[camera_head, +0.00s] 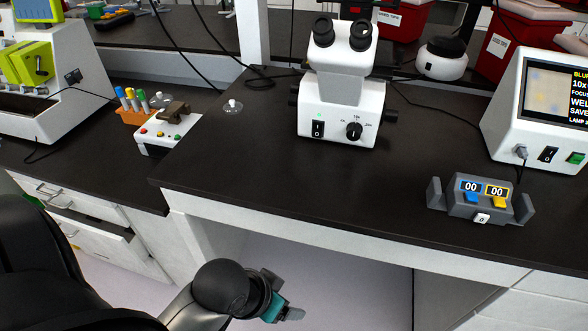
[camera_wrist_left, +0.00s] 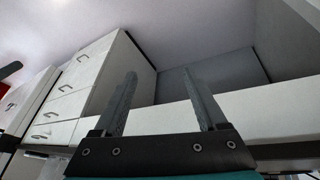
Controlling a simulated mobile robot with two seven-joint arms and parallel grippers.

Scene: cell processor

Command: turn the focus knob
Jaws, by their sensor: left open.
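The white microscope (camera_head: 340,100) stands on the black bench, with black eyepieces on top. My left gripper (camera_head: 291,313) is low in front of the bench edge, well apart from the microscope. In the left wrist view my left gripper (camera_wrist_left: 160,80) has its two fingers spread, with nothing between them. My right gripper is not in view.
A grey counter box (camera_head: 480,200) with blue and yellow keys sits at the right front. A monitor unit (camera_head: 545,105) showing text stands behind it. A small button box (camera_head: 168,133) and pen holder (camera_head: 135,110) are at left. The bench before the microscope is clear.

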